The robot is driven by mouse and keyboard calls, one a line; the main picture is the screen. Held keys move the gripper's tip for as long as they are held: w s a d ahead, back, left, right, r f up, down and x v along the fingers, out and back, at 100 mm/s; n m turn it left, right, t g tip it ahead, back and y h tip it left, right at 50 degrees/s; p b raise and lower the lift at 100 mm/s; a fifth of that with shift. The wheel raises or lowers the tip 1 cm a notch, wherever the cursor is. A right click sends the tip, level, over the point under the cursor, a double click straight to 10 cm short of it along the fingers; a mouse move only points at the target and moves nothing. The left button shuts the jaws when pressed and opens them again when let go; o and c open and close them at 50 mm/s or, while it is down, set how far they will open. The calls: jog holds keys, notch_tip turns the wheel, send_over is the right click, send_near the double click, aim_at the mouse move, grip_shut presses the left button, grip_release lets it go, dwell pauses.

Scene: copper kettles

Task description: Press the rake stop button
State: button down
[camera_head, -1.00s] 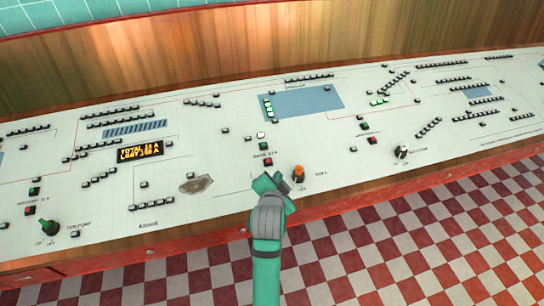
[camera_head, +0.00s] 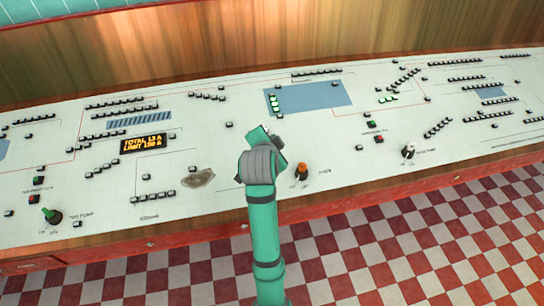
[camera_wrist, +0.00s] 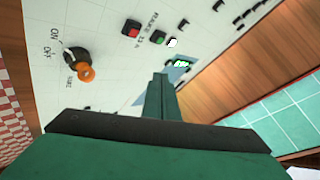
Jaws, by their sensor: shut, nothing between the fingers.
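In the wrist view a red button (camera_wrist: 131,28) sits on the white panel (camera_wrist: 100,80), beside a green button (camera_wrist: 157,37) and a small lit white button (camera_wrist: 172,43). A label that seems to read "RAKES" with an amp figure runs alongside them. My gripper (camera_wrist: 160,76) is shut and empty, its green fingers rising from the bottom of the wrist view. The red button lies up and left of the fingertips, apart in the picture; the height gap is unclear. In the head view my gripper (camera_head: 272,142) is over the panel and hides these buttons.
An orange-capped rotary knob (camera_head: 302,171) marked ON and OFF stands just right of my gripper; it also shows in the wrist view (camera_wrist: 80,60). A green knob (camera_head: 50,214) and a white-topped knob (camera_head: 408,151) stand farther off. A wooden wall (camera_head: 200,50) backs the panel.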

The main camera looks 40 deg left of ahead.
jog(key=shift+w+a+f, duration=0.15)
jog(key=shift+a+f, duration=0.05)
jog(key=shift+f, duration=1.15)
jog(key=shift+w+a+f, duration=0.2)
jog(key=shift+f, duration=1.15)
jog(key=shift+w+a+f, duration=0.15)
jog(key=shift+a+f, duration=0.05)
jog(key=shift+f, duration=1.15)
jog(key=shift+f, duration=0.4)
jog(key=shift+w+a+f, duration=0.1)
jog(key=shift+f, duration=0.25)
jog(key=shift+r, duration=0.8)
jog(key=shift+s+d+r, duration=0.15)
jog(key=shift+r, duration=0.65)
jog(key=shift+s+d+r, duration=0.1)
jog(key=shift+d+r, duration=0.05)
jog(key=shift+r, duration=0.7)
jog(key=shift+s+d+r, duration=0.15)
jog(key=shift+r, duration=0.65)
